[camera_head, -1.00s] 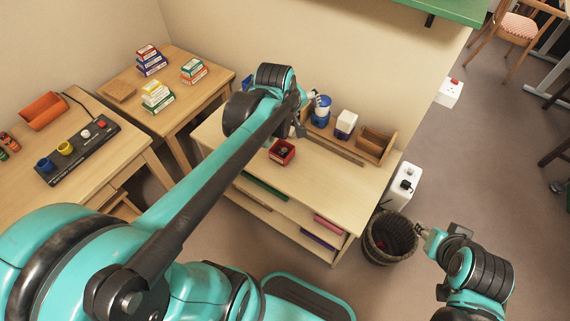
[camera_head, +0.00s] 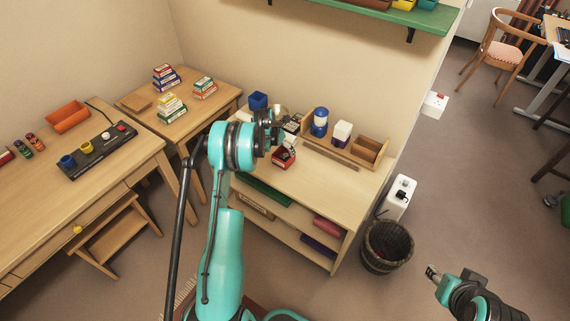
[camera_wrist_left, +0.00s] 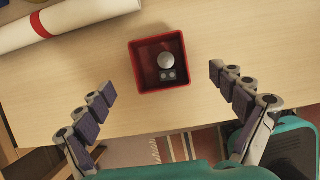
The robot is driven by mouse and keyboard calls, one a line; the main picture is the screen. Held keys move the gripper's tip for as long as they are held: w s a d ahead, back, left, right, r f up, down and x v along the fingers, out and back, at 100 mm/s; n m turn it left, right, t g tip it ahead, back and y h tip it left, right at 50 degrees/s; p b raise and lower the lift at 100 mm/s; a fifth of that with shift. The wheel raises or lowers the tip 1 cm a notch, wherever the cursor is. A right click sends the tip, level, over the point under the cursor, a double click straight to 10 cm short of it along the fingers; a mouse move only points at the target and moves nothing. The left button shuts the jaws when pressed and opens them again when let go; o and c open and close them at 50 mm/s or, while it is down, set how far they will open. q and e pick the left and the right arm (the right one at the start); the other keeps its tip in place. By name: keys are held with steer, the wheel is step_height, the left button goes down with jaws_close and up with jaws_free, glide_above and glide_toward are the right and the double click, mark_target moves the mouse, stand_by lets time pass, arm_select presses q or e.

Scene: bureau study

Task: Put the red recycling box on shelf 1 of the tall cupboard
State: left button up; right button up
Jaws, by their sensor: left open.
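The red recycling box (camera_head: 284,157), small and open-topped, stands on the top of the low wooden shelf unit (camera_head: 310,187). The left wrist view shows the box (camera_wrist_left: 136,68) upright with a grey round item and smaller dark ones inside. My left gripper (camera_head: 277,130) is above and beside the box. Its fingers (camera_wrist_left: 161,84) are spread wide, short of the box's near side and apart from it. My right gripper (camera_head: 433,272) is at lower right, far from the box; its finger state is unclear. I cannot make out a tall cupboard.
A white roll (camera_wrist_left: 60,22) lies left of the box in the wrist view. A wastebasket (camera_head: 387,243) stands on the floor; floor to its right is clear.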

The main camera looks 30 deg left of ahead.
mark_target(284, 154)
arm_select(q)
steer(key=b+x, duration=0.1)
steer(key=x, duration=0.2)
steer(key=shift+s, duration=0.1)
steer(key=x, duration=0.1)
steer(key=b+x, duration=0.1)
steer(key=x, duration=0.1)
steer(key=b+x, duration=0.1)
steer(key=x, duration=0.1)
steer(key=shift+s+a+f, duration=0.1)
steer(key=shift+s, duration=0.15)
steer(key=c, duration=1.4)
